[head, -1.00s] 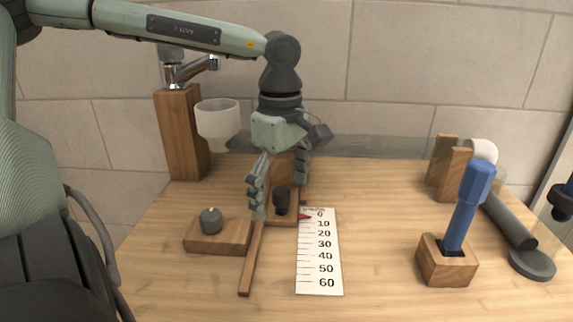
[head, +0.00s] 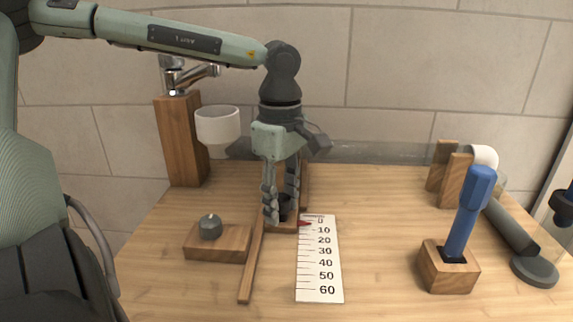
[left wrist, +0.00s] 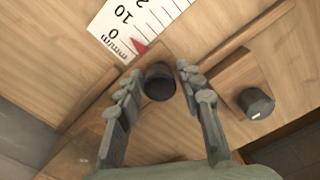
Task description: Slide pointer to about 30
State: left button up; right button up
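The white scale card (head: 320,275), marked 0 to 60, lies on the table; its 0 end also shows in the left wrist view (left wrist: 125,22). The red pointer (head: 305,223) is at about 0, and it also shows in the left wrist view (left wrist: 139,47). The slider's black knob (left wrist: 160,82) stands beside the pointer, between two wooden rails. My left gripper (head: 281,222) points down with its fingers on either side of the knob. In the left wrist view (left wrist: 158,76) narrow gaps seem to remain between fingers and knob.
A wooden block with a grey dial (head: 209,227) stands left of the left rail (head: 251,270). A blue-handled tool (head: 467,215) stands in a wooden holder (head: 448,272) at the right. A tap on a wooden post (head: 182,140) and a white cup (head: 218,126) are behind.

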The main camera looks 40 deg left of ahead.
pick_arm(q)
jog(key=c, duration=0.6)
jog(key=shift+s+d+b, duration=0.45)
jog(key=shift+s+d, duration=0.6)
jog(key=shift+s, duration=0.2)
jog(key=shift+s+d+b, duration=0.4)
jog(key=shift+s+d, duration=0.6)
jog(key=shift+s, duration=0.2)
jog(key=o, duration=2.1)
jog(key=shift+o, duration=0.2)
jog(key=shift+r, duration=0.1)
notch_tip(320, 180, up, 7)
jog(key=p, duration=0.4)
jog(key=shift+p, duration=0.3)
